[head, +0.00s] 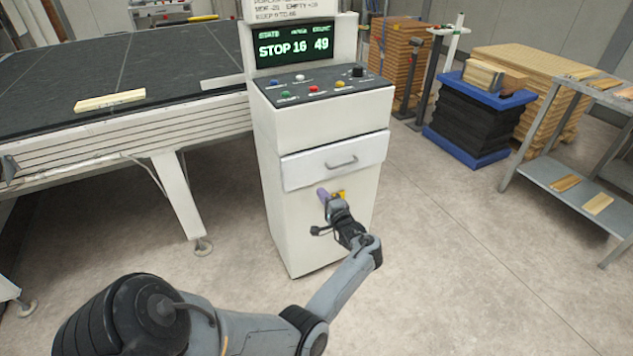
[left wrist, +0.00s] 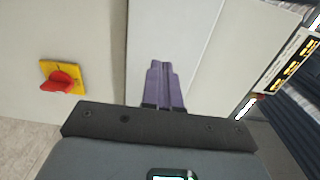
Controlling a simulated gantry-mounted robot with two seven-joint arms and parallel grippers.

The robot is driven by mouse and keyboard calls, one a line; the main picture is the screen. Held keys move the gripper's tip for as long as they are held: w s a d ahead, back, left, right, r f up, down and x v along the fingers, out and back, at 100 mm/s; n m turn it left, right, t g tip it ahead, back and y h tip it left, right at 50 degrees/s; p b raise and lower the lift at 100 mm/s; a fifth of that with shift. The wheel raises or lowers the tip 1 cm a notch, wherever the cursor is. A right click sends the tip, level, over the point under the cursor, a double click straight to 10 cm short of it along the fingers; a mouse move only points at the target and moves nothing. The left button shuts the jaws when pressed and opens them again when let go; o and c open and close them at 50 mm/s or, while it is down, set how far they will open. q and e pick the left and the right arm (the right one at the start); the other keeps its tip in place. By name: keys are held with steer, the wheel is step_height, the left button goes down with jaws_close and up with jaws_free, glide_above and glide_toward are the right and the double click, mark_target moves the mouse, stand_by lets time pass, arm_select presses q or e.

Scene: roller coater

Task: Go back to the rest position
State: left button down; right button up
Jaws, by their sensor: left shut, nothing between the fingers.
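My left gripper (head: 322,192) is in front of the white control cabinet (head: 290,220), below its drawer (head: 335,161). In the left wrist view its purple fingers (left wrist: 164,86) are together with nothing between them. A red rotary switch on a yellow plate (left wrist: 62,78) is on the cabinet's face, left of the fingers in that view and apart from them. In the head view the yellow plate (head: 341,194) shows partly behind the gripper. My right gripper is not in view.
A conveyor table (head: 60,70) with a wooden strip (head: 110,100) stands left of the cabinet. The cabinet's screen (head: 293,46) reads STOP 16 49. Floor between is clear.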

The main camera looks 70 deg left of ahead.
arm_select(q)
steer(key=s+d+f+m+t+y+p, duration=0.1)
steer(key=s+d+m+t+p, duration=0.4)
steer(key=s, duration=0.4)
steer(key=w+d+m+t+h+p, duration=0.25)
steer(key=d+h, duration=0.45)
steer(key=d, duration=0.5)
steer(key=w+d+m+t+h+p, duration=0.1)
steer(key=d+t+h+p, duration=0.4)
steer(key=d, duration=0.8)
steer(key=s+d+r+n+g+h+b, duration=0.1)
steer(key=s+d+r+g+h, duration=0.15)
steer(key=d, duration=0.45)
steer(key=s+d+r+g+h+b, duration=0.1)
steer(key=s+d+r+h, duration=0.2)
steer(key=d, duration=0.5)
steer(key=s+d+r+n+g+h, duration=0.1)
steer(key=s+d+n+g+h, duration=0.1)
steer(key=s+d+n+g, duration=0.25)
step_height(320, 180, up, 38)
steer(key=a+p, duration=0.1)
steer(key=p, duration=3.7)
steer(key=shift+s+a+t, duration=0.2)
steer(key=shift+s+t, duration=0.15)
steer(key=shift+s, duration=0.05)
